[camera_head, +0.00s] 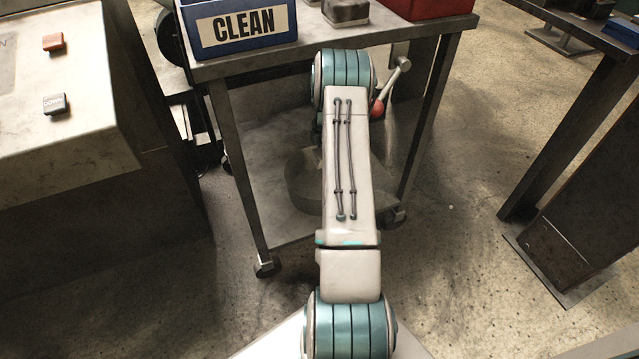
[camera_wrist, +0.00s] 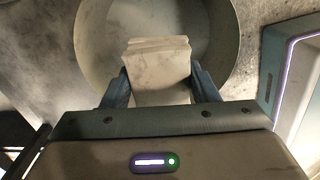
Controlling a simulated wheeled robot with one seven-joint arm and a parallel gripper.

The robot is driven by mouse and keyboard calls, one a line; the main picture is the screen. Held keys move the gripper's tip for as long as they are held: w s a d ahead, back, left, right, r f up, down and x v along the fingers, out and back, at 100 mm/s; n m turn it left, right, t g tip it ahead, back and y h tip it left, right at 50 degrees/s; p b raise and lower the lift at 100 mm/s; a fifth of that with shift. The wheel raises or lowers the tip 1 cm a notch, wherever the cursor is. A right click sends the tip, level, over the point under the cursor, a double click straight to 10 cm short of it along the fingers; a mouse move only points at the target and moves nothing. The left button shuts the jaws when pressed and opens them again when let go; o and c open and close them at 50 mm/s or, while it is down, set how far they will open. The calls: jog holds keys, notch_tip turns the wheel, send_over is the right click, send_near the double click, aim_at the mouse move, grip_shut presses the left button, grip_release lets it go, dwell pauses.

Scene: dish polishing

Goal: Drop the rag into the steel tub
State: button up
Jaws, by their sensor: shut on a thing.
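In the wrist view, my gripper (camera_wrist: 160,88) is shut on a pale, folded rag (camera_wrist: 158,62), with one dark finger on each side of it. The rag is over the round steel tub (camera_wrist: 99,62), whose inside and rim show around and beyond it. How high the rag is above the tub cannot be told. In the head view, the tub (camera_head: 300,180) stands on the lower shelf of a metal cart, partly hidden behind my arm. My gripper and the rag are hidden in the head view.
The cart's top (camera_head: 290,58) carries a blue bin marked CLEAN (camera_head: 240,28), a grey block (camera_head: 346,10) and a red bin (camera_head: 428,6). Cart legs flank the lower shelf. A pale counter (camera_head: 60,135) stands at left, a dark table (camera_head: 570,120) at right.

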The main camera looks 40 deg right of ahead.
notch_tip(320, 180, down, 6)
jog(key=b, duration=0.3)
jog(key=shift+d+r+b, duration=0.1)
jog(key=shift+b, duration=0.25)
jog(key=o, duration=1.1)
jog(key=shift+c, duration=0.2)
